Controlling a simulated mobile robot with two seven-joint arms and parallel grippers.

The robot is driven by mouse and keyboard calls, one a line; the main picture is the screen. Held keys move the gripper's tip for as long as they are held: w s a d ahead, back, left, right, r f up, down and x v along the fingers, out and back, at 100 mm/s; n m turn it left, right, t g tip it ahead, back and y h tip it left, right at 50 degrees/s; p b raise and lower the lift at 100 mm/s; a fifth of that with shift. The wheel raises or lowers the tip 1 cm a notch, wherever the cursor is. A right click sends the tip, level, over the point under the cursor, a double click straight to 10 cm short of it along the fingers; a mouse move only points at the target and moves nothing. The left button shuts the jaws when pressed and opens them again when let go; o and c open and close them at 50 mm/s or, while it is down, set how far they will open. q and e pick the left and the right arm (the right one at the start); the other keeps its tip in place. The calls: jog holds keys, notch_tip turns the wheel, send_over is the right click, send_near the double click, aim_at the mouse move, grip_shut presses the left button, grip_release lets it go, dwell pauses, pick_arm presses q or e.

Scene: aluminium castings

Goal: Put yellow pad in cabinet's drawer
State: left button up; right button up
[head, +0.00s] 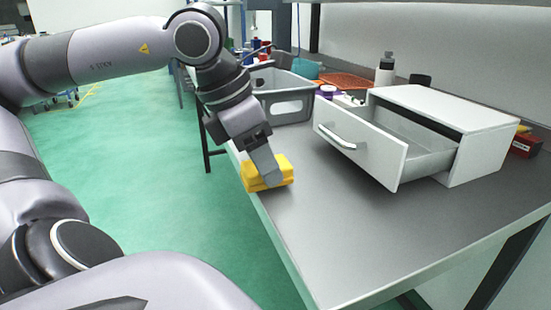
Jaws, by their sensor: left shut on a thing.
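The yellow pad (252,178) is at the left edge of the grey table. My left gripper (265,172) reaches down over it and is shut on it; whether the pad still touches the table I cannot tell. The white cabinet (480,155) stands on the table to the right. Its drawer (360,148) is pulled out toward the left front, with a silver handle on its front. The part of the drawer's inside that shows looks empty. My right gripper is not in view.
A grey bin (285,106) stands behind the pad. A black and white bottle (384,70), an orange mesh tray (345,82) and small items are at the back. A red box (524,145) is right of the cabinet. The table (345,235) is clear in front of the drawer.

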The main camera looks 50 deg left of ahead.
aim_at(243, 168)
pick_arm(q)
jog(key=shift+s+a+b, duration=0.25)
jog(key=shift+s+b, duration=0.15)
jog(key=shift+s, duration=0.4)
jog(key=shift+s+a, duration=0.1)
jog(key=shift+s, duration=0.3)
jog(key=shift+s+a+b, duration=0.1)
jog(key=shift+s+b, duration=0.25)
jog(key=shift+s, duration=0.05)
jog(key=shift+s+a+b, duration=0.25)
jog(key=shift+s+a, duration=0.05)
jog(key=shift+s, duration=0.6)
jog(key=shift+s+a+b, duration=0.2)
jog(key=shift+s+a, duration=0.05)
jog(key=shift+s, duration=0.7)
jog(key=shift+s+a+b, duration=0.25)
jog(key=shift+s+a, duration=0.05)
jog(key=shift+s, duration=0.6)
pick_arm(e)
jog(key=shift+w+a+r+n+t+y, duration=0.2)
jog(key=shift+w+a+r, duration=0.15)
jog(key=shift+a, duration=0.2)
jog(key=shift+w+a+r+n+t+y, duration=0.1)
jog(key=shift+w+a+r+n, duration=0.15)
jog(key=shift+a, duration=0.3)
